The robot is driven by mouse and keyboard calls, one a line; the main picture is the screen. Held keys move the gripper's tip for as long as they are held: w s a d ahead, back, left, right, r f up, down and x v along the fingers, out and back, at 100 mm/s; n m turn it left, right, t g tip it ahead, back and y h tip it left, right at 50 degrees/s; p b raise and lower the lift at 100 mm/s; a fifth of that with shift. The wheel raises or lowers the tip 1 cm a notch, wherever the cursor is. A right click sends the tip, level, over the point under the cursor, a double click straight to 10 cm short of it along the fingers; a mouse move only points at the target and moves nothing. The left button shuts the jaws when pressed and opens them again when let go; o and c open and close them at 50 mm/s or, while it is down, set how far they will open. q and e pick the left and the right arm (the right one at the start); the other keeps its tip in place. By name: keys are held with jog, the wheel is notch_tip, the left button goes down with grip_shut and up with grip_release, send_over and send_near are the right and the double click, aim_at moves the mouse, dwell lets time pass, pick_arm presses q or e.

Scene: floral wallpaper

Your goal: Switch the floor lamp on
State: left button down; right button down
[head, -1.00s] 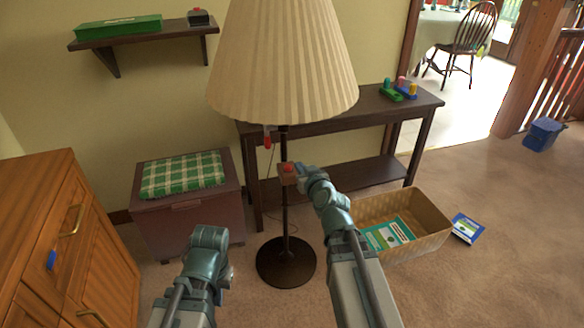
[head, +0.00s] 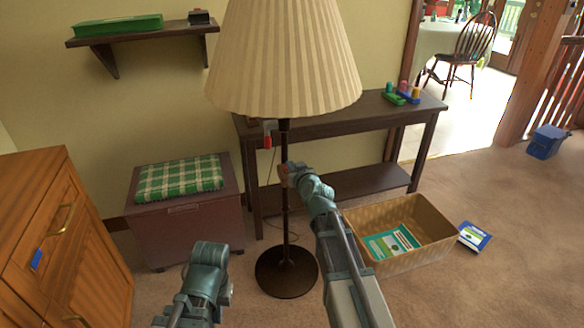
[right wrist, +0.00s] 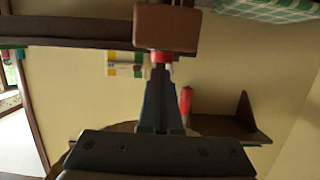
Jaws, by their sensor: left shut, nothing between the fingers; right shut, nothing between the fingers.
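The floor lamp has a cream pleated shade (head: 283,60), a dark pole (head: 285,225) and a round dark base (head: 287,272). A small brown switch box sits on the pole; in the head view my right gripper (head: 290,173) mostly covers it. In the right wrist view the box (right wrist: 166,28) carries a red button (right wrist: 160,56). The shut right fingertips (right wrist: 157,72) are at the button; I cannot tell whether they press it. A red-ended piece (head: 267,140) hangs below the shade. My left gripper (head: 226,292) is low, left of the base, its fingers mostly hidden.
A dark console table (head: 340,122) stands behind the lamp. A wicker basket (head: 440,250) and a blue book (head: 474,236) lie to the right. A chest with a green checked cushion (head: 180,178) and a wooden cabinet (head: 35,205) are left.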

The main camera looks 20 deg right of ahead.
jog(key=shift+f, duration=0.1)
dwell(0.3)
jog(key=shift+f+b, duration=0.9)
jog(key=shift+b, duration=0.05)
jog(key=shift+s, duration=0.1)
jog(key=shift+r, duration=0.1)
jog(key=shift+r+p, duration=0.7)
jog(key=shift+p, duration=0.15)
notch_tip(320, 180, up, 4)
jog(key=p, duration=0.3)
jog(key=shift+f, duration=0.1)
jog(key=f+p+v, duration=0.1)
jog(key=p+v, duration=0.1)
jog(key=v, duration=0.8)
